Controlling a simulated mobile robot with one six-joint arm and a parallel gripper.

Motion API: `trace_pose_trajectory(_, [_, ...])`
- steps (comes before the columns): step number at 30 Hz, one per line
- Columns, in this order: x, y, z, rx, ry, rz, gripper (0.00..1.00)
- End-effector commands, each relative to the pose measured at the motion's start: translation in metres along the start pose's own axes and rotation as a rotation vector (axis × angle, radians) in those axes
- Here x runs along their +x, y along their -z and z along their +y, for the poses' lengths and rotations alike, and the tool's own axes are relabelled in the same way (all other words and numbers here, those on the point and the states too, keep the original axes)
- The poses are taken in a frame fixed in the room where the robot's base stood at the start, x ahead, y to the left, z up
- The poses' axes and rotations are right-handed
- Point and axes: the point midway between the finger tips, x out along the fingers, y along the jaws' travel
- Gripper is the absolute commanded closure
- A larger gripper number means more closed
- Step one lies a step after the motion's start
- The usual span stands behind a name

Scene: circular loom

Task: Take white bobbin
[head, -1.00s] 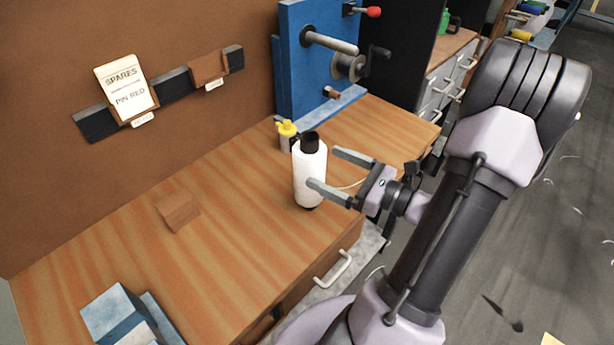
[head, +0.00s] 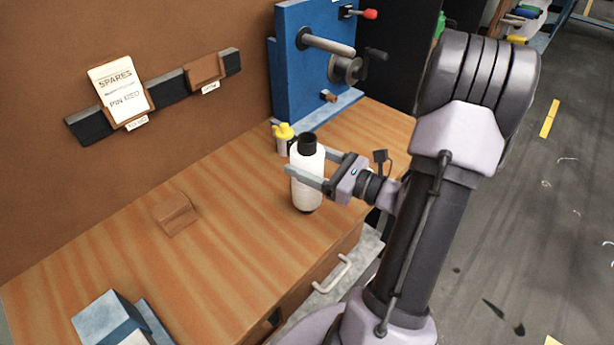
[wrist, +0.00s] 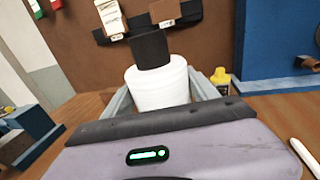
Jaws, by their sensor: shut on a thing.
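The white bobbin (head: 307,187) stands upright on the wooden bench, with a black top and a black foot. My gripper (head: 308,168) has come in from the right, level, and is shut on the bobbin's upper body, one finger on each side. In the wrist view the white bobbin (wrist: 160,88) sits between the two fingers, its black top above them. Its lower part is hidden there by the gripper body.
A yellow-capped bottle (head: 284,137) stands just behind the bobbin. A blue winding machine (head: 300,75) is at the back of the bench (head: 230,220). The bench between is clear.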

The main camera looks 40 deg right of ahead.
Motion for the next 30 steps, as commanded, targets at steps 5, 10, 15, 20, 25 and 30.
trace_pose_trajectory(5, [0.0, 0.0, 0.0, 0.0, 0.0, 0.0, 1.0])
trace_pose_trajectory(10, [0.0, -0.001, 0.0, 0.0, 0.0, 0.0, 1.0])
trace_pose_trajectory(15, [0.0, -0.016, 0.0, -0.001, 0.0, 0.0, 1.0])
trace_pose_trajectory(20, [0.0, -0.041, 0.0, -0.002, 0.0, 0.0, 1.0])
trace_pose_trajectory(25, [-0.036, -0.041, -0.003, 0.001, 0.006, 0.0, 1.0])
trace_pose_trajectory(30, [-0.086, -0.046, -0.005, 0.0, 0.008, 0.0, 1.0])
